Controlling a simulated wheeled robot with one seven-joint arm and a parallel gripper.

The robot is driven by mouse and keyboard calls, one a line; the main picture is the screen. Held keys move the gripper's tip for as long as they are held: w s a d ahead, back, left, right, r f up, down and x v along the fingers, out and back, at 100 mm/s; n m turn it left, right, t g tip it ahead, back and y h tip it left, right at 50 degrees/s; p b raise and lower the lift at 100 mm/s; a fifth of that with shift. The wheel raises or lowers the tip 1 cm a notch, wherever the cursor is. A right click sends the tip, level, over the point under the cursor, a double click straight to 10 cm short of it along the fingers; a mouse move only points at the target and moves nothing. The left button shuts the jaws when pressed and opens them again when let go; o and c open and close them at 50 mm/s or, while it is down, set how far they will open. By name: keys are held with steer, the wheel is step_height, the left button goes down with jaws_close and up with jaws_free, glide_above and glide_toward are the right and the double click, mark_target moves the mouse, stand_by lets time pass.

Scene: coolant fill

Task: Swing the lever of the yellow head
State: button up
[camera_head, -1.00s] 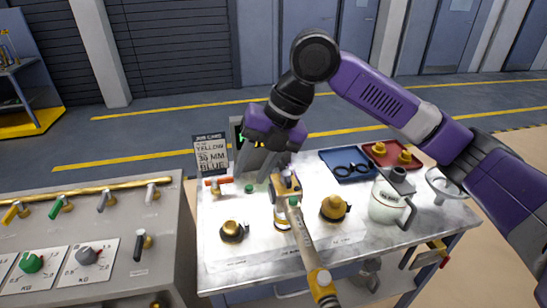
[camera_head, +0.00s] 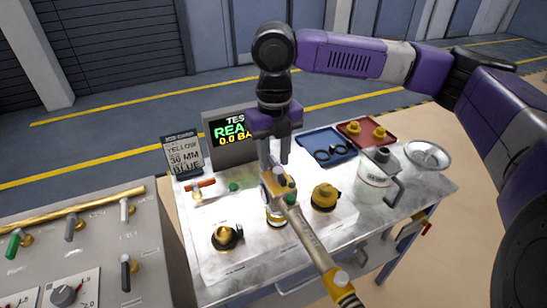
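The yellow head (camera_head: 284,187), a white and yellow fitting, stands on a neck (camera_head: 274,218) in the middle of the bench. A pale hose (camera_head: 308,235) runs from it toward the front right and over the bench edge. My gripper (camera_head: 273,163) points down just behind and above the head. Its two fingers stand apart, with nothing visibly held between them. The left finger's tip is close to the head; I cannot tell whether they touch. The head's lever is too small to make out clearly against the fitting and the fingers.
Black-and-yellow capped necks stand left (camera_head: 227,236) and right (camera_head: 324,197) of the head. A red-handled valve (camera_head: 201,186), job card (camera_head: 184,157) and lit display (camera_head: 230,133) are behind. A jug (camera_head: 374,180), blue tray (camera_head: 322,141), red tray (camera_head: 376,130) and bowl (camera_head: 428,154) are right.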

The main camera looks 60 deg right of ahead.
steer(key=shift+f, duration=0.45)
steer(key=shift+c, duration=0.5)
jaws_close()
steer(key=shift+s+a+f, duration=0.1)
steer(key=shift+s+f, duration=0.05)
steer(key=shift+s, duration=0.05)
stand_by(0.4)
